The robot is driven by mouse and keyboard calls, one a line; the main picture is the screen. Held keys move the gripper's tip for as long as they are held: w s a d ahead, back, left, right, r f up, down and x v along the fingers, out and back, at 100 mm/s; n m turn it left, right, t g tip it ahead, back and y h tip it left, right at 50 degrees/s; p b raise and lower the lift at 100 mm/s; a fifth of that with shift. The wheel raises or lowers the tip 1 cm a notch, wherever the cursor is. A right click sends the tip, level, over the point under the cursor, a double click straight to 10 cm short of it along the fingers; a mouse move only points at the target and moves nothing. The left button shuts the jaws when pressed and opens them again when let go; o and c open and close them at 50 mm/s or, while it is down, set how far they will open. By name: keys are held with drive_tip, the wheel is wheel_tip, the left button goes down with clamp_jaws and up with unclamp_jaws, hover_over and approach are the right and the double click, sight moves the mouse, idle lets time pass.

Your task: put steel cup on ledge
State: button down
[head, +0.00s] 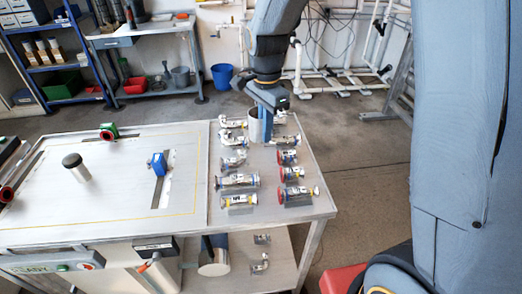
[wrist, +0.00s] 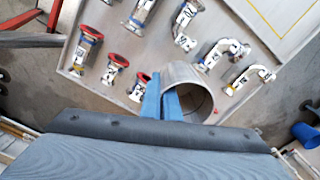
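The steel cup (wrist: 187,72) is a plain grey open cylinder at the far end of the cart top, among the pipe fittings. In the head view the cup (head: 253,115) is partly hidden behind my blue fingers. My gripper (wrist: 163,98) points down at the cup's rim, one finger outside the wall and one inside the opening. The fingers are close together and look shut on the wall. In the head view my gripper (head: 266,125) is over the cart's far edge. I cannot tell whether the cup touches the surface. I cannot tell which surface is the ledge.
Several flanged pipe fittings (head: 237,181) stand in two rows close to the cup. The white panel (head: 110,205) on the left holds a dark-topped cylinder (head: 76,170) and a blue clamp (head: 159,164). A blue bucket (head: 222,76) stands on the floor behind.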

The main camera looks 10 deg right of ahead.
wheel_tip(320, 180, down, 9)
drive_tip(key=shift+d+p, duration=0.15)
drive_tip(key=shift+p, duration=0.6)
drive_tip(key=shift+f, duration=0.15)
drive_tip(key=c, duration=2)
unclamp_jaws()
